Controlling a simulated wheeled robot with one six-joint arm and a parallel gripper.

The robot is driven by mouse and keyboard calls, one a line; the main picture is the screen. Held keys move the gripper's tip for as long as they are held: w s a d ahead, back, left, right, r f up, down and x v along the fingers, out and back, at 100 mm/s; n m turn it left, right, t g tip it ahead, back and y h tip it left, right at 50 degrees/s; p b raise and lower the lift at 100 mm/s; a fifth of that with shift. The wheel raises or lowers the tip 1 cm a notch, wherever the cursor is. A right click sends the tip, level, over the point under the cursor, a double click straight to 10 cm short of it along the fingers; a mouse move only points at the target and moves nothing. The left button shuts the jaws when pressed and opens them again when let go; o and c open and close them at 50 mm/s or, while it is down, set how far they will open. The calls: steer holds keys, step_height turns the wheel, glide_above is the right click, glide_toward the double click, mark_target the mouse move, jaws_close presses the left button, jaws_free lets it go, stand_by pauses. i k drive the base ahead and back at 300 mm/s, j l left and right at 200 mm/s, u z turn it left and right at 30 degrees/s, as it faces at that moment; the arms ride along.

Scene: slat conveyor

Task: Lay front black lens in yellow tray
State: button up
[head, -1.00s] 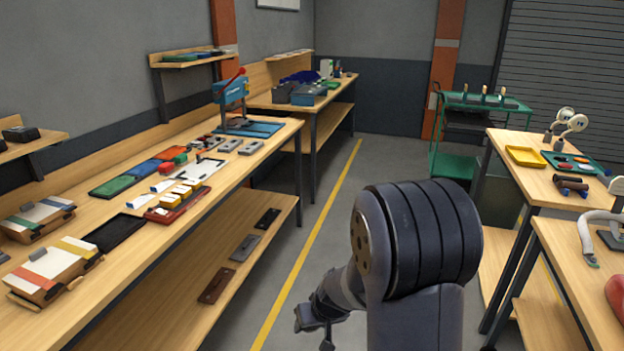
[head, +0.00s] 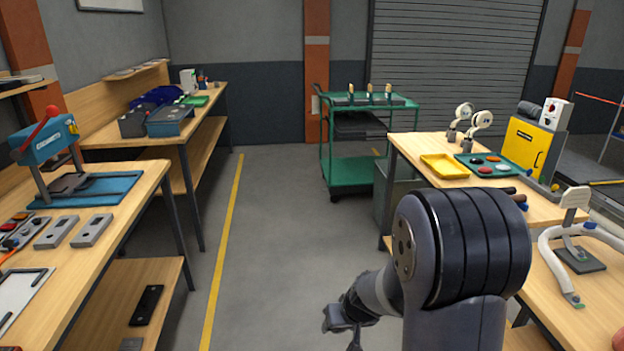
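The yellow tray (head: 446,167) lies on the wooden bench at the right and looks empty. Just right of it is a green tray (head: 516,172) with several round lenses, some reddish and some dark or grey. My gripper (head: 345,330) hangs low over the floor, left of the bench and well apart from the trays. It is small, dark and partly behind my arm, so its opening is unclear. I see nothing held in it.
Two lamp-like stands (head: 480,122) rise behind the trays, and a yellow box (head: 534,147) stands behind right. Dark rods lie in front of the green tray. A white curved frame (head: 560,270) is on the nearer bench. A green cart (head: 355,170) stands behind; the middle floor is clear.

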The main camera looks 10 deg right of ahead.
mark_target(438, 164)
steer(key=i+j+z, duration=0.2)
steer(key=i, duration=1.2)
steer(key=i+l, duration=0.05)
